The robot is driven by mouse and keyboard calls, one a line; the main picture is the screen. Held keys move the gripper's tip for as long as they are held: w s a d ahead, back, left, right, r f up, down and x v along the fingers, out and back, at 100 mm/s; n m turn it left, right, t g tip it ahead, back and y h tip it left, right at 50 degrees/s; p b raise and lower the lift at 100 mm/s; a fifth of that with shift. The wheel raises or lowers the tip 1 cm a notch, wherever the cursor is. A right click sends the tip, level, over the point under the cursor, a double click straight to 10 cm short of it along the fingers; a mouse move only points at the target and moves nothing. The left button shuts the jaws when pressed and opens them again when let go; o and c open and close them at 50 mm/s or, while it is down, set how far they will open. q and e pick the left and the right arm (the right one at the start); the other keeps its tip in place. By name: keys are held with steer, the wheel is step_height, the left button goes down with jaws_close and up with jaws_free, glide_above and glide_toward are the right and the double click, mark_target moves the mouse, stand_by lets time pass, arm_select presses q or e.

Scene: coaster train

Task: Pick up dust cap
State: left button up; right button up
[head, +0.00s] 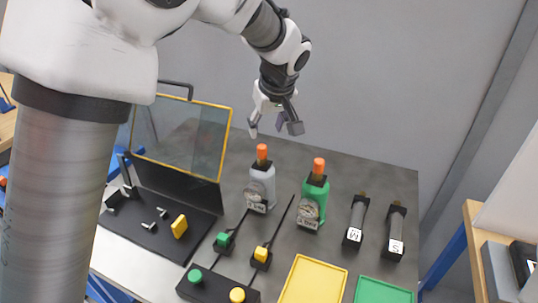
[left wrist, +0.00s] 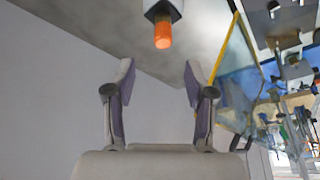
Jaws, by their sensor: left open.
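Two orange caps, which look like the dust caps, sit upright on top of two units at the back of the dark table. One cap (head: 262,152) is on the grey unit (head: 259,186); the other cap (head: 319,166) is on the green unit (head: 311,203). My left gripper (head: 275,128) is open and empty, above the grey unit's cap in the head view. In the left wrist view an orange cap (left wrist: 163,34) shows beyond the open fingers (left wrist: 160,78), apart from them. My right gripper is not in view.
An open case with a clear yellow-framed lid (head: 224,143) stands at the left. Two dark cylinders (head: 355,220) with white labels stand at the right. Yellow (head: 313,283) and green (head: 383,292) trays and a button box (head: 215,289) lie in front.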

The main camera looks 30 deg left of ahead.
mark_target(262, 146)
arm_select(q)
steer(key=x, duration=0.2)
steer(key=p+x, duration=0.1)
steer(key=x, duration=0.2)
steer(key=p+x, duration=0.1)
steer(key=x, duration=0.1)
steer(key=shift+s+a+f, duration=0.15)
steer(key=shift+s+f, duration=0.05)
steer(key=shift+s, duration=0.05)
steer(key=shift+w+a+f, duration=0.1)
steer(key=shift+w+f, duration=0.05)
steer(key=shift+f, duration=0.2)
steer(key=c, duration=0.9)
